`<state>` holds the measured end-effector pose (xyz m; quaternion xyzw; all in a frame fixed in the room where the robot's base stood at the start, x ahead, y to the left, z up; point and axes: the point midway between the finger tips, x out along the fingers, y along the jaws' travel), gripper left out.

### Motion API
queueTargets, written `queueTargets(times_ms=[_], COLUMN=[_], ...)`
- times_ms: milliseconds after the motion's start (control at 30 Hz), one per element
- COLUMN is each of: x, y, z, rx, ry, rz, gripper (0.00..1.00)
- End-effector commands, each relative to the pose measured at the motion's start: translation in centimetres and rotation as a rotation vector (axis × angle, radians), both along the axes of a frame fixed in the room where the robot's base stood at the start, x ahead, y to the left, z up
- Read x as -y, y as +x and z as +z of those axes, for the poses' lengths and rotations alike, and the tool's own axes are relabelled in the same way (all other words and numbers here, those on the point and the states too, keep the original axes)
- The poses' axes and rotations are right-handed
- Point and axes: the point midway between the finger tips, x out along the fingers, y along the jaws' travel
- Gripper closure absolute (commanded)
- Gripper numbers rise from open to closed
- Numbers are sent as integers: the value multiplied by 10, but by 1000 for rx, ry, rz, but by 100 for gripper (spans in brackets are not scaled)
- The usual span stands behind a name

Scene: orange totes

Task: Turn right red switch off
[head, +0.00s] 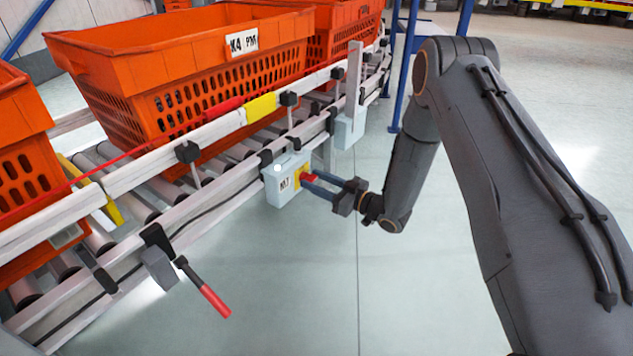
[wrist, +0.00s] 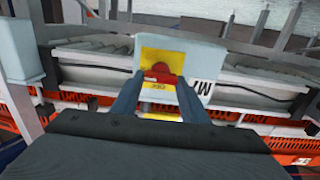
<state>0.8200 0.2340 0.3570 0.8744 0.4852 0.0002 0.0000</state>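The red switch (head: 310,178) sits on a yellow plate on the side of a light grey box (head: 283,188) marked M7, fixed to the conveyor rail. In the wrist view the red switch (wrist: 160,73) lies crosswise on the yellow plate (wrist: 178,58), with small dark lettering beside it. My gripper (head: 309,181) is at the switch, its two blue-grey fingers apart. In the wrist view my gripper (wrist: 160,80) has one fingertip at each side of the switch. Whether the fingers press on it or only surround it cannot be told.
Orange totes (head: 180,42) stand on the roller conveyor (head: 215,190). A lever with a red handle (head: 207,292) sticks out from the rail at lower left. Another grey box (head: 349,131) is on the rail farther back. Floor to the right of the conveyor is clear.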

Motion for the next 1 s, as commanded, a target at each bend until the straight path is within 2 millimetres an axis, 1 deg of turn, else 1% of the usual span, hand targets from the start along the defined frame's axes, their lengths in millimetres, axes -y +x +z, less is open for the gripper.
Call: queueTargets(times_ms=[267,467,667,1000], x=[0,0,0,-1], y=[-1,-2,-3,-4], z=[0,0,1,-1], rx=[17,87,219,491], ry=[-12,-57,-139,-310], rz=[1,0,0,0], gripper=[82,82,82,82])
